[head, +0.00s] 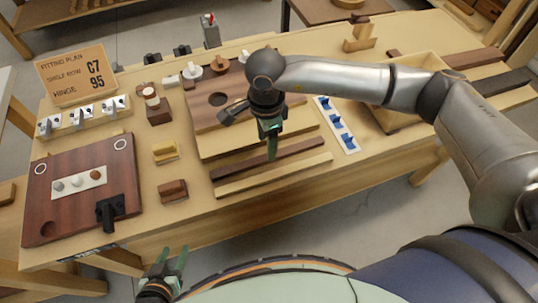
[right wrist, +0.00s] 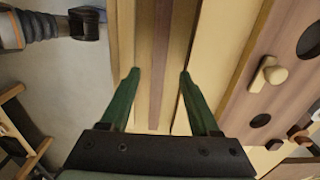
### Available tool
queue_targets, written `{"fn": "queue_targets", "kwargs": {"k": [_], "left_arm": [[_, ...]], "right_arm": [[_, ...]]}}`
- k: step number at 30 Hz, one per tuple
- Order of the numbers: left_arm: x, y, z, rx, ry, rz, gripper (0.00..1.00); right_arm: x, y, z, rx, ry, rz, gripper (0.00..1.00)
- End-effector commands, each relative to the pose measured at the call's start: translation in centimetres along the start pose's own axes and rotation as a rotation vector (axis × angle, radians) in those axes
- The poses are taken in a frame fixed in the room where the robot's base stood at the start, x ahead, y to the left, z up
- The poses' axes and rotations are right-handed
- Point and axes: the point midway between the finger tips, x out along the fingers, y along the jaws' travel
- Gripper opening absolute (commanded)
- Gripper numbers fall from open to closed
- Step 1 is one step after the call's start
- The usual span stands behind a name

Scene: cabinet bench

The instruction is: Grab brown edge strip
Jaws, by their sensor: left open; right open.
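The brown edge strip (head: 300,148) is a long, thin, dark strip lying flat on the bench in front of the panel with round holes. My right gripper (head: 271,155) points down over the middle of the strip in the head view. In the right wrist view the open right gripper (right wrist: 159,75) has one finger on each side of the brown strip (right wrist: 158,50), with nothing held. Whether the fingertips are level with the strip cannot be told. My left gripper (head: 173,255) is open and empty, low in front of the bench.
A pale strip (head: 285,172) lies parallel to the brown one, nearer the bench's front edge. The holed panel (head: 207,113) is behind. A blue-hook rack (head: 338,125) is to the right, and small yellow (head: 166,152) and brown (head: 173,190) blocks are to the left.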

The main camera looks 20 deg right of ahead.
Motion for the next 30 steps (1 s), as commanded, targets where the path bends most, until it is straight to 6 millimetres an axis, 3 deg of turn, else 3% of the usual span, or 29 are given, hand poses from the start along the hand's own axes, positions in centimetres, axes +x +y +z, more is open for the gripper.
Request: {"fn": "queue_targets", "kwargs": {"k": [9, 18, 30], "left_arm": [[-0.5, 0.1, -0.5, 0.0, 0.0, 0.0, 0.5], [-0.5, 0.0, -0.5, -0.001, 0.0, 0.0, 0.5], [-0.5, 0.0, -0.5, -0.001, 0.0, 0.0, 0.5]], "right_arm": [[4.3, 0.2, -0.5, 0.001, -0.001, 0.003, 0.62], [4.8, 0.2, -0.5, -0.001, -0.001, 0.001, 0.62], [4.8, 0.2, -0.5, -0.001, -0.002, 0.001, 0.17]]}}
